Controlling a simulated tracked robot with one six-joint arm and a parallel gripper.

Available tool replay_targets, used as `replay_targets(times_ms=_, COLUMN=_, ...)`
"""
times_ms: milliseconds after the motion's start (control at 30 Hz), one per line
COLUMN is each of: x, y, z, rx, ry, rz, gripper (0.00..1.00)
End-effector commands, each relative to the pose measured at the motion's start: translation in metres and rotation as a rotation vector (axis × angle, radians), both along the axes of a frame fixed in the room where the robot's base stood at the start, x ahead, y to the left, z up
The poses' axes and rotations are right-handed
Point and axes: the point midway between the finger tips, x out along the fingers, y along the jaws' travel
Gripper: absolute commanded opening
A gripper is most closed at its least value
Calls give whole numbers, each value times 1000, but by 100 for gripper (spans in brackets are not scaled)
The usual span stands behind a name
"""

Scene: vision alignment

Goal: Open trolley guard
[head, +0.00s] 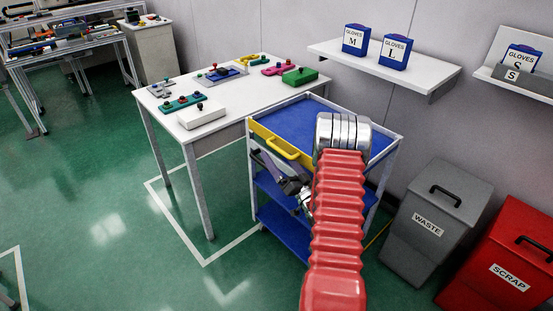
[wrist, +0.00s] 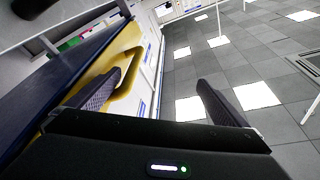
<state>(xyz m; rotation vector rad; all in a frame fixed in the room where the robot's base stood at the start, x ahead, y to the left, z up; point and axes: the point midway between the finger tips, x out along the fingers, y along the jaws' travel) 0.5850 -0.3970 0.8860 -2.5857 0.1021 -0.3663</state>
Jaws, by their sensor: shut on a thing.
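The trolley (head: 288,118) is white-framed with blue shelves and stands right of the white table. Its yellow guard (head: 282,148) runs along the front top edge and has a raised handle loop. In the wrist view the yellow guard (wrist: 125,42) fills the left side. One dark finger of my gripper (wrist: 158,78) reaches into the handle loop; the other is on the outer side. The guard stands upright against the trolley edge. My red arm hides the trolley's right front.
The white table (head: 240,105) with several coloured fixtures stands left of the trolley. A grey waste bin (head: 435,220) and a red scrap bin (head: 505,255) stand to the right. A wall shelf (head: 385,70) holds glove boxes. The green floor in front is clear.

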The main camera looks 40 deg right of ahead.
Motion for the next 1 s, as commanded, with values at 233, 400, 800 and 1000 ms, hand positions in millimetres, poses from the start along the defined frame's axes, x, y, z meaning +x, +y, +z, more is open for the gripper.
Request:
replay_targets(times_ms=233, x=-16, y=-5, z=10, rx=-23, ry=-28, rz=-19, gripper=81)
replay_targets(times_ms=400, x=-23, y=-3, z=8, rx=-23, ry=-27, rz=-20, gripper=82)
replay_targets(times_ms=800, x=-38, y=3, z=2, rx=-24, ry=-24, rz=-18, gripper=67)
replay_targets(times_ms=1000, x=-38, y=11, z=-7, rx=-17, ry=-11, rz=-9, gripper=33)
